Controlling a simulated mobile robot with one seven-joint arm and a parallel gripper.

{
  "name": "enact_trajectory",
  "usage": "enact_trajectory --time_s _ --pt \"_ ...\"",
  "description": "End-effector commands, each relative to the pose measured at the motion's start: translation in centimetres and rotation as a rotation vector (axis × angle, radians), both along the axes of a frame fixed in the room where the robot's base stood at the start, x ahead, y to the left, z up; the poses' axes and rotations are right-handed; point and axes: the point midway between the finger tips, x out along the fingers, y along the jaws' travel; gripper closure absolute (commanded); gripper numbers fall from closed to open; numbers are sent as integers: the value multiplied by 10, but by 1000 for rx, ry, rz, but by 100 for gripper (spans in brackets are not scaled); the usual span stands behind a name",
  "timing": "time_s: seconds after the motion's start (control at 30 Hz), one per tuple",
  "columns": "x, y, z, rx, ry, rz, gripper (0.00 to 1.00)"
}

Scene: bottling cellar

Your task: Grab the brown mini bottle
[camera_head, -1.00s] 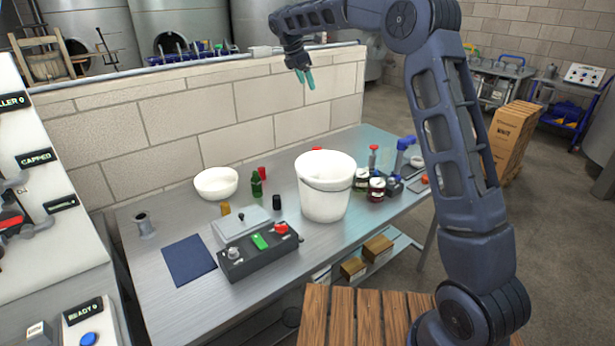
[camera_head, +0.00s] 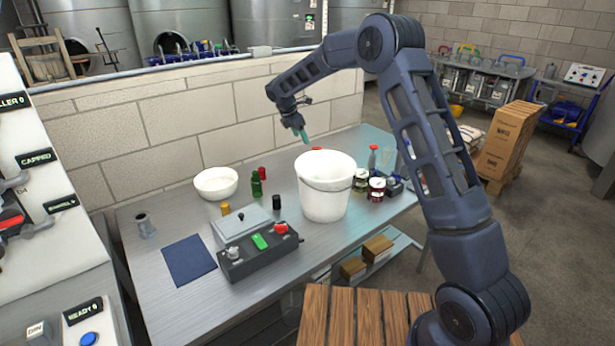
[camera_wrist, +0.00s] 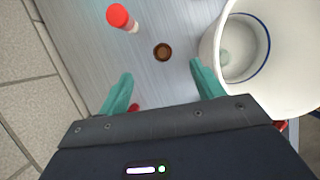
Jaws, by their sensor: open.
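A small round brown thing with a dark centre, seen from above in the wrist view, looks like the brown mini bottle (camera_wrist: 162,52). It stands on the metal table between a red-capped item (camera_wrist: 120,17) and the white bucket (camera_wrist: 217,45). I cannot make it out in the head view, where the bucket (camera_head: 325,192) may hide it. My gripper (camera_wrist: 161,84) is open and empty, its teal fingers apart, with the brown thing ahead of the gap between them. In the head view my gripper (camera_head: 302,136) hangs above the table behind the bucket, pointing down.
A low block wall (camera_head: 190,120) runs behind the table. Left of the bucket are a white bowl (camera_head: 216,183), a green bottle (camera_head: 257,187), a dark small item (camera_head: 276,202) and a control box (camera_head: 258,254). Jars (camera_head: 376,189) stand right of the bucket.

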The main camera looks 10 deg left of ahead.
Motion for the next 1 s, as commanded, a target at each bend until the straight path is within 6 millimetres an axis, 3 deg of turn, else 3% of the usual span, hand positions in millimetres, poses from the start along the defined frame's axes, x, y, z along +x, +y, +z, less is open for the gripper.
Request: enact_trajectory --time_s 0.03,0.1,0.2,0.73,1.0 --pt "-1 0 -23 -4 4 2 33" --pt "-1 0 -48 -4 4 2 33" --pt "0 0 -73 -2 1 2 33" --pt "11 -14 -133 -2 0 1 33" --pt "14 -18 -148 -1 0 1 33"
